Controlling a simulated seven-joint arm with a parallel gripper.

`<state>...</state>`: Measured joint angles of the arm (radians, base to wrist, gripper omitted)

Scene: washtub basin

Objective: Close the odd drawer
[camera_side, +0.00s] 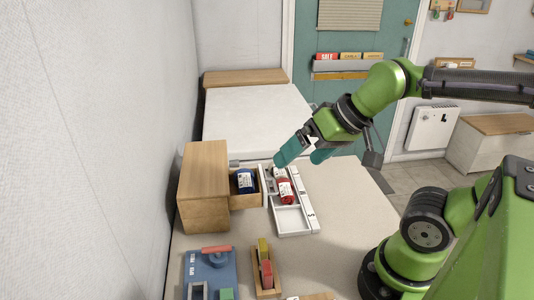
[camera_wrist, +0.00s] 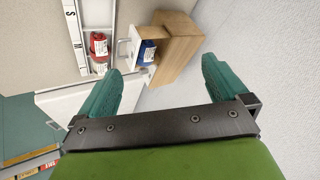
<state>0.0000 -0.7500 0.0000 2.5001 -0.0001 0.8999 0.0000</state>
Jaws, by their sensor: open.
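A wooden drawer box (camera_side: 204,180) stands by the left wall. Its drawer (camera_side: 243,200) is pulled out to the right, with a blue can (camera_side: 246,181) inside. The cabinet also shows in the wrist view (camera_wrist: 178,47), with the blue can (camera_wrist: 148,50) and the drawer's white front (camera_wrist: 127,50). My gripper (camera_side: 300,158) is open, with teal fingers, and appears above and to the right of the drawer. In the wrist view, the open fingers (camera_wrist: 160,85) point toward the cabinet, with nothing between them. Whether other drawers exist cannot be told.
A white tray (camera_side: 291,220) with red and white cans (camera_side: 284,188) lies right beside the drawer front. A blue board (camera_side: 208,272) and a wooden holder with coloured blocks (camera_side: 265,268) lie nearer. The table's right part is clear.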

